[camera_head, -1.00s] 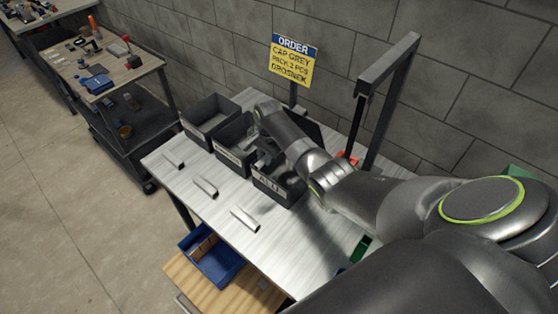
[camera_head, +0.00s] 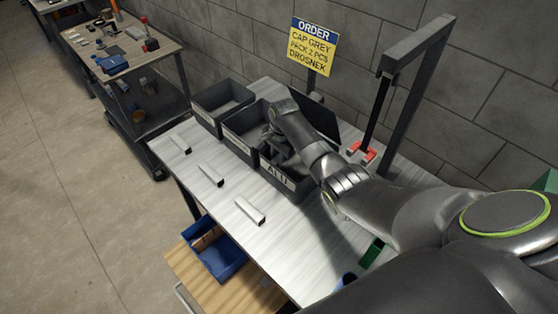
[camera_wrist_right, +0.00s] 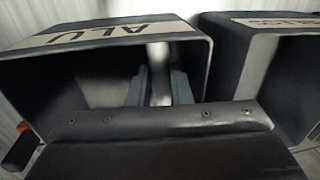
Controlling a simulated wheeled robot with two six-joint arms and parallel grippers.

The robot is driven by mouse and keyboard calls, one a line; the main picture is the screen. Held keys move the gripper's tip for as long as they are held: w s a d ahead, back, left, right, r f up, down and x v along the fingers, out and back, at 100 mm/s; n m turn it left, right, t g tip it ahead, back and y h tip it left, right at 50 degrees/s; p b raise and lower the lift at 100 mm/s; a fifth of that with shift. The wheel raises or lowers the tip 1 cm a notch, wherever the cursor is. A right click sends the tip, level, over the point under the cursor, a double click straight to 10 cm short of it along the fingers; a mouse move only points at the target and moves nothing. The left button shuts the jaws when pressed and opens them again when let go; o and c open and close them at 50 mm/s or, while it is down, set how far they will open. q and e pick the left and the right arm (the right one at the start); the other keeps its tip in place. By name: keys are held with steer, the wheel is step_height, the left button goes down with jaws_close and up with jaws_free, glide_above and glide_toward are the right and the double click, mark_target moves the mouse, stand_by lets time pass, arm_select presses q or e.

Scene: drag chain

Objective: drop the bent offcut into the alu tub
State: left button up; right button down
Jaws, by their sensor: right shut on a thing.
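The alu tub (camera_head: 281,177) is a dark open bin with a pale ALU label, on the metal-topped table. My right gripper (camera_head: 276,148) is over its opening, pointing down. In the right wrist view the tub (camera_wrist_right: 60,88) shows with its label upside down. There my right gripper (camera_wrist_right: 160,88) is shut on a pale metal piece, the offcut (camera_wrist_right: 159,72), which lies between the two grey fingers within the tub's outline. Its bend cannot be made out, and its lower end is hidden. My left gripper is not in view.
Two more dark bins (camera_head: 222,100) stand in a row beside the tub. Several pale metal pieces (camera_head: 250,211) lie apart on the table's front part. A dark frame (camera_head: 420,60) with a red part stands at the back right. A blue bin (camera_head: 215,255) sits lower in front.

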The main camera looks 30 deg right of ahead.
steer(key=shift+f, duration=0.55)
steer(key=shift+d, duration=0.15)
steer(key=shift+f, duration=0.25)
steer(key=shift+f+b, duration=0.3)
steer(key=c, duration=1.6)
jaws_free()
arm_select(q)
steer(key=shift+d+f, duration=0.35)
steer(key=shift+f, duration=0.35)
